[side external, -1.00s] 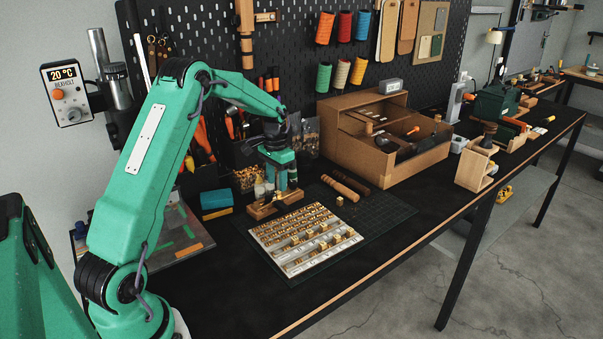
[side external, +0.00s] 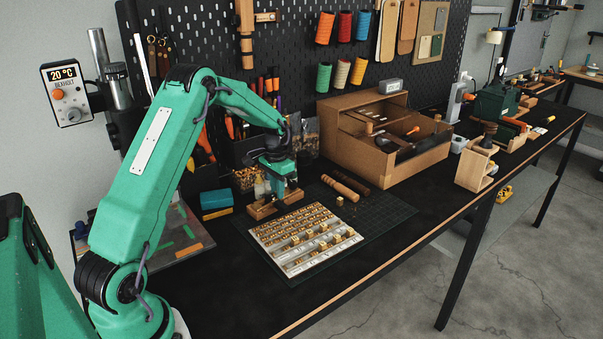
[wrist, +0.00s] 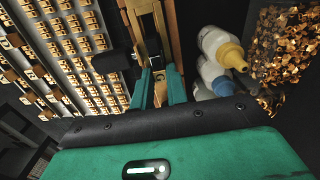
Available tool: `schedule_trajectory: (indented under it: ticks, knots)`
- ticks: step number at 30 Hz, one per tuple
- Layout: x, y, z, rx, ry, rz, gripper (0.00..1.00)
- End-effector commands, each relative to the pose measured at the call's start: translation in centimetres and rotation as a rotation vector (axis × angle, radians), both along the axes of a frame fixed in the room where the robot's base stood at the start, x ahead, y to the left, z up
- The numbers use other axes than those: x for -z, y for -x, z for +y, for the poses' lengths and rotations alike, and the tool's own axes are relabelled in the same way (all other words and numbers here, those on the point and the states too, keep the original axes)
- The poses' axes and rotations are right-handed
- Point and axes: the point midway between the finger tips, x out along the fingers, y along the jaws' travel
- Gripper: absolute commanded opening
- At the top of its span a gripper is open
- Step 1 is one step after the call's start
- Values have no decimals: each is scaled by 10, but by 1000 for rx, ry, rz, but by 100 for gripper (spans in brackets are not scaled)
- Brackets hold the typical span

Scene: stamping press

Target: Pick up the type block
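A small brass type block (side external: 340,200) lies loose on the dark mat, right of the type tray, in the side view. More brass blocks stand in rows in the pale type tray (side external: 283,266), whose rows also show in the wrist view (wrist: 66,45). My gripper (side external: 281,193) points down over a wooden holder (side external: 262,210) behind the tray. In the wrist view the two green fingers (wrist: 160,92) stand apart, with a small brass-coloured piece between them. Whether they touch it is unclear. The finger tips are partly hidden in the side view.
Bottles with yellow and blue caps (wrist: 222,62) stand close beside my gripper, near a bin of brass bits (wrist: 283,45). A turned wooden handle (side external: 341,187) lies right of the holder. A wooden cabinet (side external: 410,158) stands farther right. The mat's right part is clear.

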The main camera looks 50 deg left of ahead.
Motion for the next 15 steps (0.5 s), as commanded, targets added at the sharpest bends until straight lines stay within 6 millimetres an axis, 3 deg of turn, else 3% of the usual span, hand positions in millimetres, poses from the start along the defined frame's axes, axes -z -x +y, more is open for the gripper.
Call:
schedule_trajectory:
  ticks: [2, 15]
  knots:
    - [0, 0, 0, 0, 0, 0, 0]
    - [-1, 0, 0, 0, 0, 0, 0]
